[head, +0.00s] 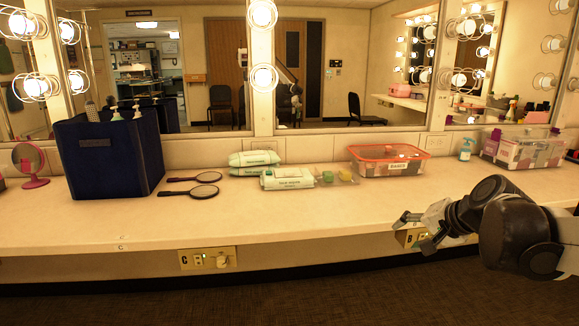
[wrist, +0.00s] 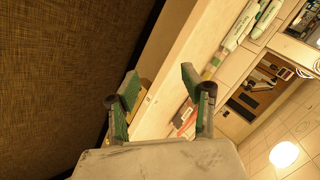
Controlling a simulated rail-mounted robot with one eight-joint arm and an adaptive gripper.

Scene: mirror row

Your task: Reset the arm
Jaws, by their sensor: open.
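My gripper (head: 410,225) is at the front edge of the long counter (head: 300,216) on the right side in the head view, with my dark arm coming in from the right. In the wrist view my gripper (wrist: 157,90) shows two green-padded fingers spread apart with nothing between them. Past the fingers the wrist view shows the counter edge running slantwise, with the dark brown carpet (wrist: 70,70) on the left.
On the counter stand a blue bin (head: 110,160), a pink mirror (head: 30,163), two dark hand mirrors (head: 190,192), wipes packs (head: 287,178), an orange-rimmed box (head: 388,162), a soap bottle (head: 465,150) and a clear case (head: 522,150). The counter's front middle is clear.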

